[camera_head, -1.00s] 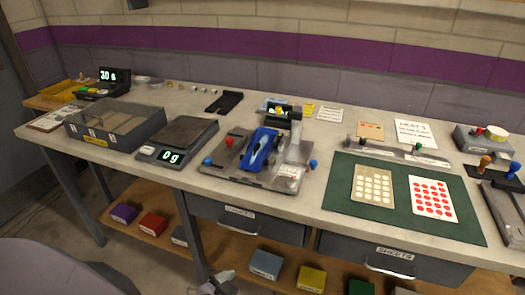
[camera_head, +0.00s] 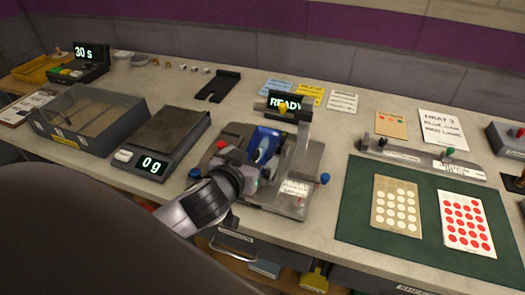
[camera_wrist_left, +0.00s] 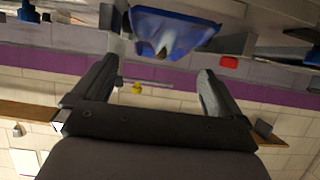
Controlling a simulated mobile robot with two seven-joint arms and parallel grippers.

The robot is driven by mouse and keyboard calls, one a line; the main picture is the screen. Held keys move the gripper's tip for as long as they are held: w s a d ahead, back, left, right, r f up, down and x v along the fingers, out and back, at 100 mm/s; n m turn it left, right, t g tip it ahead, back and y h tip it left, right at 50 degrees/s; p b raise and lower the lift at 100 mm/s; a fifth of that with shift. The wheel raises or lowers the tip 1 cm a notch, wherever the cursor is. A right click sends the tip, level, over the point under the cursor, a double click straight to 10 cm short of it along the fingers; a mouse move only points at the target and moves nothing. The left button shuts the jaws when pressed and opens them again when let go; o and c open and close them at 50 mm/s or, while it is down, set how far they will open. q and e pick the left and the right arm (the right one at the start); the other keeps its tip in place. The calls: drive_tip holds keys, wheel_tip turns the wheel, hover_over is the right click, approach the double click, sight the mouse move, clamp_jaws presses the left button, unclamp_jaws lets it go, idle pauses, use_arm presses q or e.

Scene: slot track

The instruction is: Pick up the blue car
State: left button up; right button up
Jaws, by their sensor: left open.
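The blue car (camera_head: 267,142) sits on a grey metal fixture plate (camera_head: 312,160) on the bench. My left gripper (camera_head: 246,172) is at the near end of the car, and the gripper and wrist hide that end of it. In the left wrist view the open jaws (camera_wrist_left: 159,78) have empty space between them. The car (camera_wrist_left: 178,28) shows there just past the fingertips, apart from both fingers. My right gripper is in neither view.
A display (camera_head: 284,104) reading READY stands behind the car. Blue knobs (camera_head: 325,178) stick up at the plate's edges. A green mat (camera_head: 355,215) with dotted cards lies right.

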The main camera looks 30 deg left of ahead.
sight(256, 156)
use_arm(q)
drive_tip(key=shift+f+p+x, duration=0.15)
drive_tip(key=shift+p+x, duration=0.05)
drive_tip(key=shift+x, duration=1.35)
drive_tip(key=shift+f+p+x, duration=0.15)
drive_tip(key=shift+x, duration=1.35)
drive_tip(key=shift+s, duration=0.1)
drive_tip(key=c, duration=1)
drive_tip(key=shift+c, duration=0.6)
drive_tip(key=shift+r, duration=0.15)
